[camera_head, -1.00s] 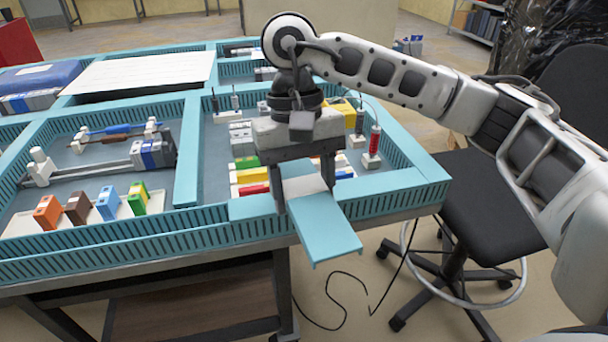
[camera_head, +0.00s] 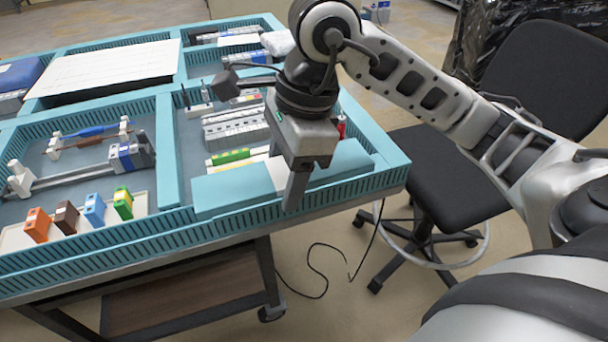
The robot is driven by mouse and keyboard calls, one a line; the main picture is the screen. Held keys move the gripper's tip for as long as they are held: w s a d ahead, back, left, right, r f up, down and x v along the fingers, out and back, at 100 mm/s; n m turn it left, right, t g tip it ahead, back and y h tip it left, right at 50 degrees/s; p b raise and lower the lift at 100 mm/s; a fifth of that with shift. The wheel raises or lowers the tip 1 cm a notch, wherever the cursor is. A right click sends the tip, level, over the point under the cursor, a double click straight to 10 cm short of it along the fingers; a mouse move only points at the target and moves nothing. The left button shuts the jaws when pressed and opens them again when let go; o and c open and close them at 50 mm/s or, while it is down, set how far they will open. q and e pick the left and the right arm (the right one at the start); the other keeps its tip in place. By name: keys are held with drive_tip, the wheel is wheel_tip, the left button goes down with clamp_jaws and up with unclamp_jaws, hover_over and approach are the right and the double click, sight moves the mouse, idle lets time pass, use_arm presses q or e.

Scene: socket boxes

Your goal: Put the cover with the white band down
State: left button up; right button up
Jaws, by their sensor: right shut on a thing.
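The cover with the white band is a long teal plate (camera_head: 232,188) with a pale band (camera_head: 277,173) across its middle. It lies lengthwise along the front of the right-hand compartment, close above or on the front wall; I cannot tell whether it touches. My right gripper (camera_head: 291,188) points down over the band and is shut on the cover at its middle. One finger shows on the near side; the other is hidden. The cover's right part (camera_head: 342,160) shows past the gripper. My left gripper is not in view.
The teal divided tray (camera_head: 172,150) sits on a table. The right compartment holds grey modules (camera_head: 235,127) and a green-yellow block (camera_head: 231,156), partly hidden. The left compartment holds several coloured blocks (camera_head: 95,210) and rods. A black chair (camera_head: 440,180) stands to the right.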

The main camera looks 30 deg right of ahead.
drive_tip(key=w+d+f, duration=0.3)
drive_tip(key=w+d+f+p, duration=0.1)
drive_tip(key=w+d+f, duration=0.2)
drive_tip(key=d+f, duration=0.1)
drive_tip(key=shift+w+d+f, duration=0.2)
drive_tip(key=shift+w+f, duration=0.05)
drive_tip(key=shift+w, duration=0.1)
drive_tip(key=shift+w+d+f, duration=0.1)
drive_tip(key=shift+d+f, duration=0.05)
drive_tip(key=shift+f, duration=0.1)
drive_tip(key=f, duration=0.1)
drive_tip(key=f+p, duration=0.1)
drive_tip(key=f, duration=0.1)
drive_tip(key=shift+w+d+f, duration=0.1)
drive_tip(key=shift+w+d, duration=0.05)
drive_tip(key=shift+d, duration=0.05)
drive_tip(key=shift+f, duration=0.3)
drive_tip(key=shift+f+b, duration=0.25)
drive_tip(key=shift+b, duration=0.15)
use_arm(q)
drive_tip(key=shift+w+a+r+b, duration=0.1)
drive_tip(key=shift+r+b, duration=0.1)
drive_tip(key=shift+b, duration=0.15)
use_arm(e)
drive_tip(key=shift+f, duration=0.3)
